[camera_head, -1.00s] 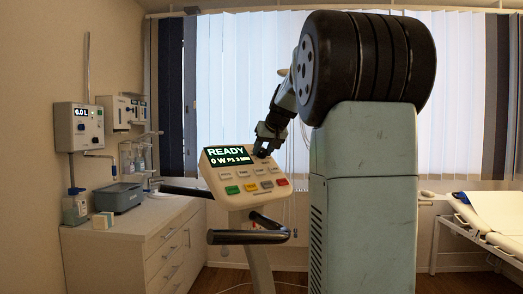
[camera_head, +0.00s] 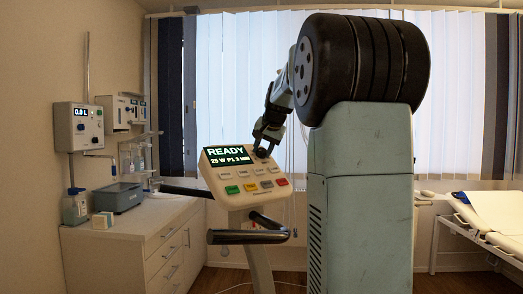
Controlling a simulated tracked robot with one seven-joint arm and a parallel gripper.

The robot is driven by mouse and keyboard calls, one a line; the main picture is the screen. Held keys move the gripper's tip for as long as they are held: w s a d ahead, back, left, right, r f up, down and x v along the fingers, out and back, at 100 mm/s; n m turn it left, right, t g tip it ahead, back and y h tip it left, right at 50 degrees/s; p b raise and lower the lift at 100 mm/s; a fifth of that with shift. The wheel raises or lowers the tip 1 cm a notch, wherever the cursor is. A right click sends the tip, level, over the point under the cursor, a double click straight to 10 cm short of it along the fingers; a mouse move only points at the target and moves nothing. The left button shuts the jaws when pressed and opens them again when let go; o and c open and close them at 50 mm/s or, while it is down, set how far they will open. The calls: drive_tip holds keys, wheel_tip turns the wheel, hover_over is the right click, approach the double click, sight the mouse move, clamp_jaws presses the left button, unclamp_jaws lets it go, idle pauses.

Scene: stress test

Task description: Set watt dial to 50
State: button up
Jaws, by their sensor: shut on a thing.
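The ergometer console (camera_head: 213,187) is a cream panel with a dark display (camera_head: 226,156) that reads READY and, below, 25 W and P1; the small text after that is hard to read. My gripper (camera_head: 262,152) is at the console's upper right corner, beside the display, coming down from above. It is shut on the watt dial there. The dial is small and mostly hidden by the fingers, so its pointer cannot be read.
Grey buttons (camera_head: 246,173) and coloured buttons, with green (camera_head: 232,190) and red (camera_head: 282,182) at the ends, lie just below the gripper. Black handlebars (camera_head: 240,237) stand below the console. A white cabinet (camera_head: 150,230) is at left, an exam bed (camera_head: 495,215) at right.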

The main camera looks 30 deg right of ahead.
drive_tip(key=m, duration=0.4)
drive_tip(key=shift+w+m+g, duration=0.1)
drive_tip(key=shift+m+g, duration=0.2)
drive_tip(key=shift+r+m+g, duration=0.1)
drive_tip(key=shift+m+g, duration=0.3)
drive_tip(key=shift+m, duration=1.9)
drive_tip(key=o, duration=0.8)
drive_tip(key=shift+r, duration=0.1)
drive_tip(key=v, duration=1.3)
drive_tip(key=shift+r, duration=0.2)
